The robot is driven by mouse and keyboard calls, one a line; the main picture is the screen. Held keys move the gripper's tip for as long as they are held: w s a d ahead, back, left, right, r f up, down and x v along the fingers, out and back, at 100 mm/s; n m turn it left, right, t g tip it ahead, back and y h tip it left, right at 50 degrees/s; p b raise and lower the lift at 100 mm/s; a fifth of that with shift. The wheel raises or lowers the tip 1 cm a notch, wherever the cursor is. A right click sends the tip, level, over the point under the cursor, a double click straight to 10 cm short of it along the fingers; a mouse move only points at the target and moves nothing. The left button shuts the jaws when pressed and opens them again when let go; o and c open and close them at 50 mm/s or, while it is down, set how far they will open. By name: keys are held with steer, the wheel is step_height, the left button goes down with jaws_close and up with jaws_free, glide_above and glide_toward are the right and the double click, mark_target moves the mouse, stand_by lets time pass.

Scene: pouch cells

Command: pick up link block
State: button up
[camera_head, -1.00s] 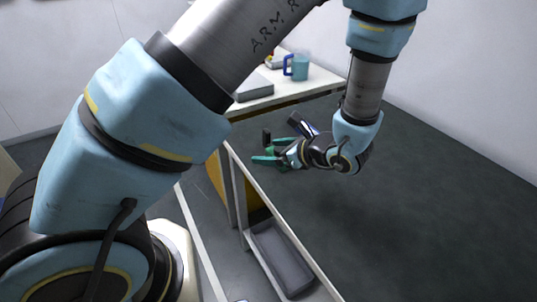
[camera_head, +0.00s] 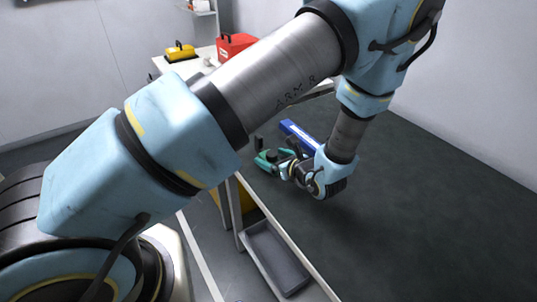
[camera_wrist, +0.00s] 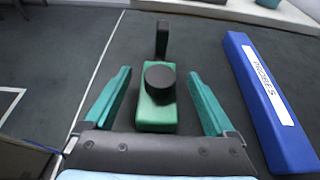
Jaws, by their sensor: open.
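A green block with a round black knob on top, which I take for the link block (camera_wrist: 155,115), stands on the dark surface in the wrist view. My gripper (camera_wrist: 159,72) is open, with one green finger on each side of the block and visible gaps between. Whether the fingers are low enough to flank its body is hard to tell. A black upright piece (camera_wrist: 162,38) stands just beyond the block; I cannot tell whether it is joined to it. In the head view my gripper (camera_head: 266,161) is low over the dark bench near its edge, and the block is hard to separate from the fingers.
A long blue box (camera_wrist: 268,100) with a white label lies close to the right finger; it also shows in the head view (camera_head: 300,136). A grey tray (camera_head: 272,258) sits below the bench edge. A red case (camera_head: 235,45) and a yellow case (camera_head: 180,52) stand farther back.

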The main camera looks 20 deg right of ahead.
steer(key=shift+p+x, duration=0.3)
steer(key=shift+x, duration=1.05)
steer(key=shift+c, duration=0.2)
jaws_close()
